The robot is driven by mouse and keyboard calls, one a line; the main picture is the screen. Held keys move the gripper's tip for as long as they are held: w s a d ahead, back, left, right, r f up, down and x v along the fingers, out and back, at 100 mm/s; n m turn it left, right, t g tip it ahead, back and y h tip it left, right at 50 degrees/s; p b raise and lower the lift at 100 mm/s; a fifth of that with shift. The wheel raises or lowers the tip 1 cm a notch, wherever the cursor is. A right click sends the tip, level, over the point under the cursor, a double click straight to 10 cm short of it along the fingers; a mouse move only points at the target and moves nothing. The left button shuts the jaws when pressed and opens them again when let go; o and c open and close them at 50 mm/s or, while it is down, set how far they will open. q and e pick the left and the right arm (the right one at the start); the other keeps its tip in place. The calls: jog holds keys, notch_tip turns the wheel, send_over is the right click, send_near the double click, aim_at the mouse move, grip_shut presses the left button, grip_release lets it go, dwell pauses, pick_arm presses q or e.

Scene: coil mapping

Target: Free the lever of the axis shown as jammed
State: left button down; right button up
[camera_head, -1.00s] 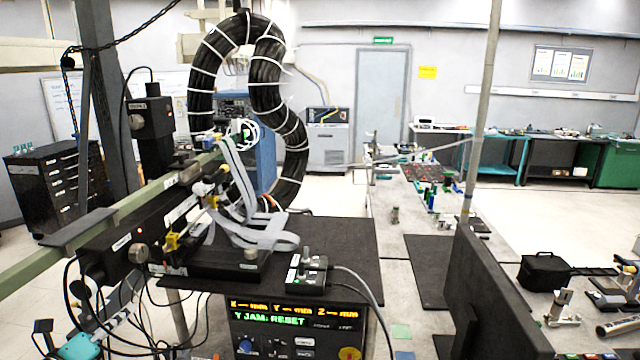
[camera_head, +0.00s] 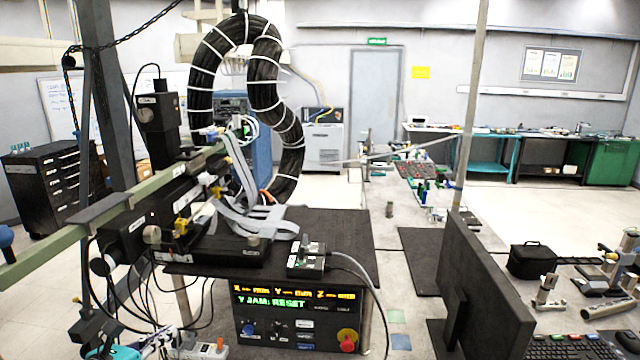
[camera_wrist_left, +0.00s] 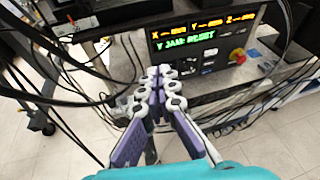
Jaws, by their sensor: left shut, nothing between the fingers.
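The controller display (camera_head: 290,299) reads "Y JAM: RESET" in green under an amber X, Y, Z line. It also shows in the wrist view (camera_wrist_left: 205,36). The positioning stage (camera_head: 190,215) stands above it at left, with yellow parts (camera_head: 182,227) on its carriage. I cannot tell which part is the Y lever. My left gripper (camera_head: 160,342) is low at the bottom left of the head view, below the stage and left of the controller. In the wrist view its purple and white fingers (camera_wrist_left: 160,72) are together and empty, in front of the controller. My right gripper is not in view.
Black cables (camera_head: 135,300) hang around my left gripper. A small switch box (camera_head: 306,262) sits on the black tabletop (camera_head: 345,235). A red knob (camera_head: 347,340) is on the controller's right. A dark monitor (camera_head: 495,285) stands at right. Floor is open beyond the stage.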

pick_arm(q)
jog(key=s+d+f+m+g+b, duration=0.2)
jog(key=s+d+f+m+g, duration=0.35)
jog(key=d+m, duration=0.75)
jog(key=s+d+f+m+y+b, duration=0.2)
jog(key=s+f+m, duration=0.7)
jog(key=m, duration=1.1)
jog(key=shift+s+d+f+m+g+y, duration=0.35)
jog(key=shift+s+d+m+y, duration=0.05)
jog(key=shift+s+y, duration=0.65)
